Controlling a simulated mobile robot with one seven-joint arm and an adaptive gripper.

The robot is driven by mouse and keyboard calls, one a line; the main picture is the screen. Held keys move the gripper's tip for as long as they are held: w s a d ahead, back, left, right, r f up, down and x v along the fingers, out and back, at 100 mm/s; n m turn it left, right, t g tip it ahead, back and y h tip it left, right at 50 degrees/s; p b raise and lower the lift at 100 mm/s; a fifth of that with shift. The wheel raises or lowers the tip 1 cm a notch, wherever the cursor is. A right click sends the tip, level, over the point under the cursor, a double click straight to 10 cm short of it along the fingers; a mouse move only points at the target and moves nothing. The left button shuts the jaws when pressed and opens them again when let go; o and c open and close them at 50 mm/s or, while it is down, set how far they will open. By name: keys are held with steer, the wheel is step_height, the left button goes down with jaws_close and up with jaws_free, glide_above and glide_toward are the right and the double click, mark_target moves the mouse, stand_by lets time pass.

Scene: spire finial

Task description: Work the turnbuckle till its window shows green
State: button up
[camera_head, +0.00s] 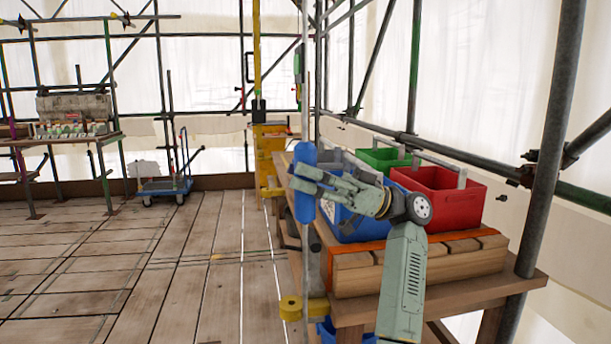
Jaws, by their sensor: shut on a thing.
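A blue turnbuckle body (305,208) sits upright on a thin vertical rod, near the middle of the view. My gripper (308,182) comes from the right and its fingers are closed on the blue body at mid-height. The body shows above and below the fingers. No window or its colour can be made out; the fingers cover part of the body.
A wooden bench (440,297) on the right bears stacked timber (420,265), a red crate (448,200), a green crate (385,160) and a blue crate (355,225). A yellow round piece (303,308) is low on the rod.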

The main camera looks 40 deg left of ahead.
steer(key=o, duration=1.2)
steer(key=v, duration=1.2)
